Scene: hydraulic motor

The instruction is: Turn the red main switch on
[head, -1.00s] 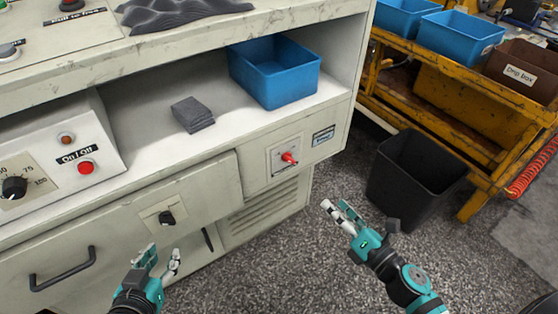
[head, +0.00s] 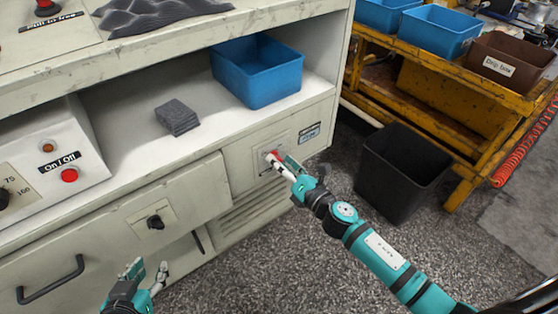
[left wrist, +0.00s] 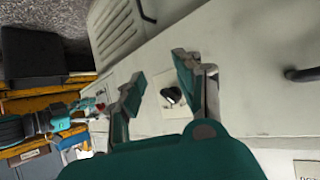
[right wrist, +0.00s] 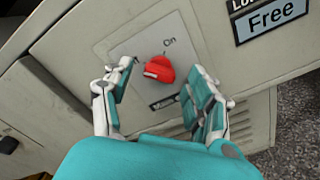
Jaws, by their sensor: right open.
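The red main switch (head: 273,155) sits on a light plate on the cabinet front. It also shows in the right wrist view (right wrist: 160,69), with the word "On" printed beside it and its pale-marked end turned away from that word. My right gripper (head: 282,163) is open at the switch, its fingers apart on either side of the red knob; I cannot tell whether they touch it. The fingertips partly hide the switch in the head view. My left gripper (head: 148,272) is open and empty in front of the lower cabinet, away from the switch.
A black rotary knob (head: 155,222) and a drawer handle (head: 50,281) are on the cabinet front. A black bin (head: 402,172) stands on the floor at right, beside a yellow rack (head: 430,108). A blue box (head: 257,72) and dark pads (head: 177,117) lie on the shelf.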

